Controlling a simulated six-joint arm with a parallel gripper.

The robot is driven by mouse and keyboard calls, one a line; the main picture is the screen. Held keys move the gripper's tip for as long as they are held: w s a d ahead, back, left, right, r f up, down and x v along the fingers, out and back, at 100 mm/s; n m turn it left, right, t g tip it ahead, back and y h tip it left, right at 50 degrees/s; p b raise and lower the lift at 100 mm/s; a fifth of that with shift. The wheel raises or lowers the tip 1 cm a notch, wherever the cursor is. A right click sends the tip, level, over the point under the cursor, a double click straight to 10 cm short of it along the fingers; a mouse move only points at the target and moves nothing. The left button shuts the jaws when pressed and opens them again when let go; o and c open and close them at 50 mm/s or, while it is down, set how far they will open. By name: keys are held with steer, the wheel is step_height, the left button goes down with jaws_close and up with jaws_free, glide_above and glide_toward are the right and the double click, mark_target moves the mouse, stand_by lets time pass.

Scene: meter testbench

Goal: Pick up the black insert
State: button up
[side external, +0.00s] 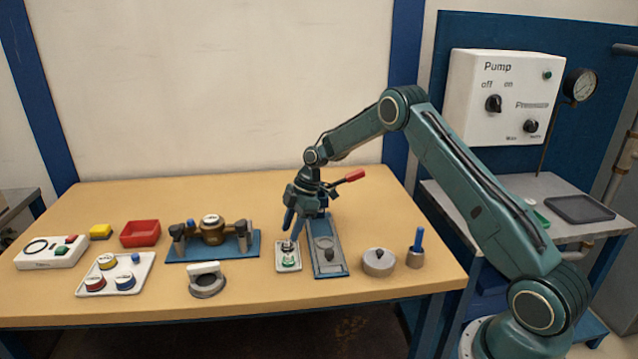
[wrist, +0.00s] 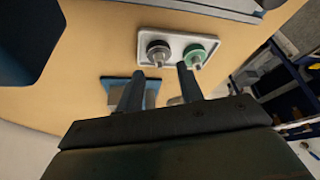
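A small white tray (side external: 280,268) holds two round inserts with metal stems. In the wrist view the tray (wrist: 180,37) shows a dark insert, apparently the black insert (wrist: 152,46), on the left and a green insert (wrist: 205,43) on the right. In the side view the green insert (side external: 289,262) is clear, but the dark one is mostly hidden by my fingers. My gripper (side external: 291,240) points down just above the tray's back part. In the wrist view my gripper (wrist: 156,80) is open, with nothing seen held between its fingers. Whether a finger touches an insert cannot be told.
A grey and blue fixture with a red handle (side external: 350,176) stands close to the tray's right. A brass meter on a blue base (side external: 240,246) is to its left. Round metal parts (side external: 378,262) sit further right. The table front (side external: 300,300) is clear.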

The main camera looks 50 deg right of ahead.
mark_target(287, 245)
steer(key=shift+x, duration=1.4)
jaws_close()
